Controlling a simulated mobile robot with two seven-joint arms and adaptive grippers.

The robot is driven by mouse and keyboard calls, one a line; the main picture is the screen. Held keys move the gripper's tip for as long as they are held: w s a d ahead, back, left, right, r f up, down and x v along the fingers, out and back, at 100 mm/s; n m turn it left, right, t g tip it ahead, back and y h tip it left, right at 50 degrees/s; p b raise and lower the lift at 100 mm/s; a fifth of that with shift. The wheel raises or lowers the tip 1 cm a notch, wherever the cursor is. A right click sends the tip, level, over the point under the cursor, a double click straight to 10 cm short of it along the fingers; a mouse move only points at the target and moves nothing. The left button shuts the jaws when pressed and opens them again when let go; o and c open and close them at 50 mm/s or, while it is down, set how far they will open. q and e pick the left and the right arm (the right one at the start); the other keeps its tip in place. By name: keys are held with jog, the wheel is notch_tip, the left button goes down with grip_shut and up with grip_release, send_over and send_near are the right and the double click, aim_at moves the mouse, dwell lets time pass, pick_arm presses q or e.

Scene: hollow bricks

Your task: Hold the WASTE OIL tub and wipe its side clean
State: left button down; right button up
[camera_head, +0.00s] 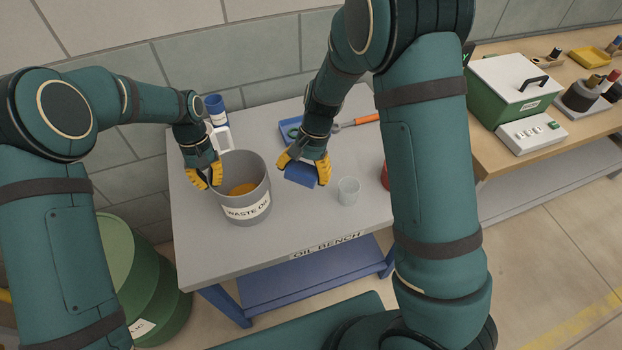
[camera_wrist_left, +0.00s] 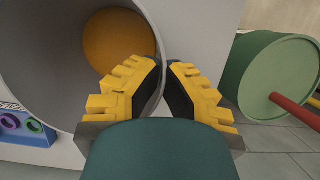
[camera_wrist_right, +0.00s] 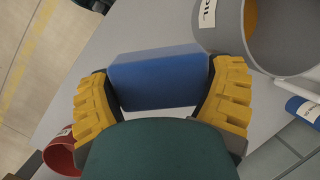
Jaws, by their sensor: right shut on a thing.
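The grey WASTE OIL tub (camera_head: 262,190) stands upright at the left of the bench, its label facing the front and orange-brown oil inside. It also shows in the left wrist view (camera_wrist_left: 60,60) and at the top right of the right wrist view (camera_wrist_right: 222,33). My left gripper (camera_head: 204,180) straddles the tub's left rim, one finger inside and one outside, its tips close together on the wall (camera_wrist_left: 165,68). My right gripper (camera_head: 304,172) is shut on a blue sponge-like block (camera_wrist_right: 155,80), held right of the tub, apart from it. No dirty patch is discernible on the visible side.
A clear cup (camera_head: 348,191) and a partly hidden red container (camera_head: 385,176) stand to the right. Behind are a blue bottle (camera_head: 215,108), a blue tray (camera_head: 289,124) and an orange-handled tool (camera_head: 366,119). A green drum (camera_head: 145,265) stands left of the bench.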

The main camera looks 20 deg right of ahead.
jog(key=w+a+r+m+t+y, duration=0.1)
jog(key=w+r+m+t+y, duration=0.3)
jog(key=w+m, duration=0.4)
jog(key=shift+m+t+h, duration=0.3)
jog(key=shift+m+h, duration=0.1)
jog(key=shift+h, duration=0.2)
jog(key=shift+s+a+f, duration=0.2)
jog(key=shift+a+f, duration=0.3)
jog(key=shift+f, duration=1.95)
jog(key=shift+s+a+f, duration=0.2)
jog(key=shift+a+f, duration=0.3)
jog(key=shift+f, duration=2)
jog(key=shift+s+a+f, duration=0.2)
jog(key=shift+a+f, duration=0.3)
jog(key=shift+f, duration=1.95)
jog(key=shift+a, duration=0.3)
jog(key=shift+r, duration=0.1)
